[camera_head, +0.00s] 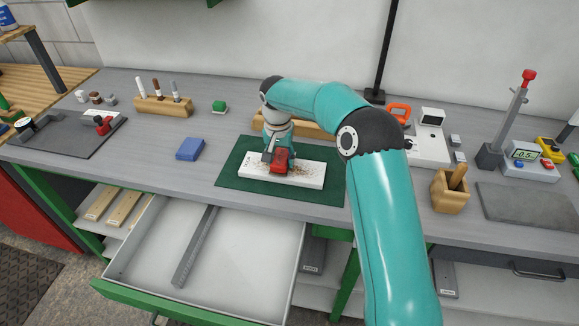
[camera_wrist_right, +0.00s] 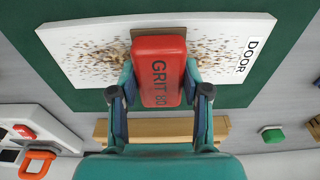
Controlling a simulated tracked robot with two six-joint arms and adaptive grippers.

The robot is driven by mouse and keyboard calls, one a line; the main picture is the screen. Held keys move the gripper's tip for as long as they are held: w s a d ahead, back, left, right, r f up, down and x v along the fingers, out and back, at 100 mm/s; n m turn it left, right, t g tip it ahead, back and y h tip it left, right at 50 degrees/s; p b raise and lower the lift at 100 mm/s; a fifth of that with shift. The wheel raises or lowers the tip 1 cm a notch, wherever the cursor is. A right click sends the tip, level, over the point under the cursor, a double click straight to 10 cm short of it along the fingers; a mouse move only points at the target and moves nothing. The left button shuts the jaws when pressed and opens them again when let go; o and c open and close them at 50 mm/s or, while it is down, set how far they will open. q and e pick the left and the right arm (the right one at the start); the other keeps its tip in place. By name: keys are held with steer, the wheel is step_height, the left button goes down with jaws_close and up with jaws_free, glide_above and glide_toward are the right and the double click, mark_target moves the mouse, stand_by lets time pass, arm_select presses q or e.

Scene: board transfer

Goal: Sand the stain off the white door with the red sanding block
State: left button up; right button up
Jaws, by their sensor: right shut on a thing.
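The white door (camera_head: 311,172) lies flat on a green mat (camera_head: 232,180) on the bench. It also shows in the right wrist view (camera_wrist_right: 70,50), with a "DOOR" label at one end. A brown speckled stain (camera_wrist_right: 103,58) spreads over its middle, on both sides of the block. The red sanding block (camera_head: 281,160), marked "GRIT 80" in the right wrist view (camera_wrist_right: 160,68), is over the door's middle. My right gripper (camera_wrist_right: 158,92) is shut on the block's sides. The block hides part of the stain; I cannot tell whether it touches the door. My left gripper is not in view.
A blue block (camera_head: 190,149) lies left of the mat. A wooden holder (camera_head: 163,106) with several markers and a green block (camera_head: 219,107) stand behind. A wooden cup (camera_head: 449,191) and a grey slab (camera_head: 525,204) are at right. An open drawer (camera_head: 250,245) juts out below the bench.

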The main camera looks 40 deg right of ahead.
steer(key=shift+r+p, duration=2.1)
steer(key=shift+r, duration=0.95)
